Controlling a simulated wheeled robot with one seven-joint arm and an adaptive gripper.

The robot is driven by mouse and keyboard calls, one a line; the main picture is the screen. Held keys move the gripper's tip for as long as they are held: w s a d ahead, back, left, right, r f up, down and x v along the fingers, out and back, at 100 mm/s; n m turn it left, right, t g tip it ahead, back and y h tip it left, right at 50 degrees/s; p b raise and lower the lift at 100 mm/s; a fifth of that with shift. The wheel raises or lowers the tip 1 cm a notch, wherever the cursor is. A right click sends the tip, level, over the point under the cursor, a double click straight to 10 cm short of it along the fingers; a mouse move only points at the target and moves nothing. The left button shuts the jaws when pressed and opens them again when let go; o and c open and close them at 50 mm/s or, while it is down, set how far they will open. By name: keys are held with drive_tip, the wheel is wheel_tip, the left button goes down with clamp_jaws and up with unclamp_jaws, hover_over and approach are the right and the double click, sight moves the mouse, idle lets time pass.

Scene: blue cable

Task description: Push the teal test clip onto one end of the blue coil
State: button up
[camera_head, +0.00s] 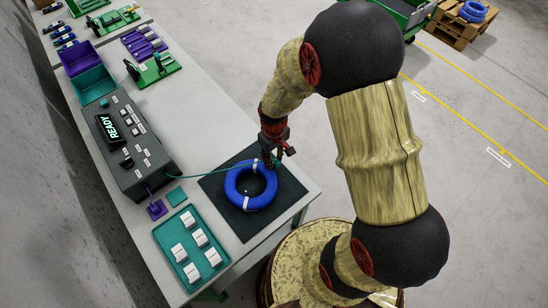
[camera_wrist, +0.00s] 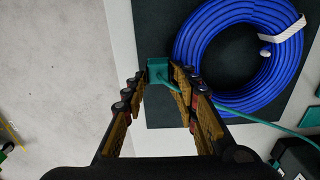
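The blue coil (camera_head: 238,198) lies flat on a dark mat near the bench's near corner. In the wrist view the coil (camera_wrist: 205,45) fills the upper right, with a white band (camera_wrist: 283,27) around it and a small pale tip (camera_wrist: 265,52) inside the ring. The teal test clip (camera_wrist: 158,68) sits between my fingertips, left of the coil; a teal lead runs from it to the right. In the head view the clip (camera_head: 277,163) shows small below my gripper (camera_head: 277,156), at the coil's upper right edge. My gripper (camera_wrist: 163,77) appears closed on the clip. Whether clip and coil touch is unclear.
The dark mat (camera_head: 290,195) has bare room right of the coil. A grey tester (camera_head: 125,145) reading READY stands left, where the lead starts. A teal tray (camera_head: 165,235) with several white blocks lies nearby. Purple and teal bins (camera_head: 80,58) stand farther back.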

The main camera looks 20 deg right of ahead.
drive_tip(key=shift+o, duration=1.2)
drive_tip(key=shift+s+f, duration=0.15)
drive_tip(key=shift+f, duration=0.05)
drive_tip(key=o, duration=0.4)
drive_tip(key=shift+r, duration=0.1)
drive_tip(key=shift+r, duration=0.1)
drive_tip(key=shift+r+p, duration=2.75)
drive_tip(key=shift+r, duration=0.75)
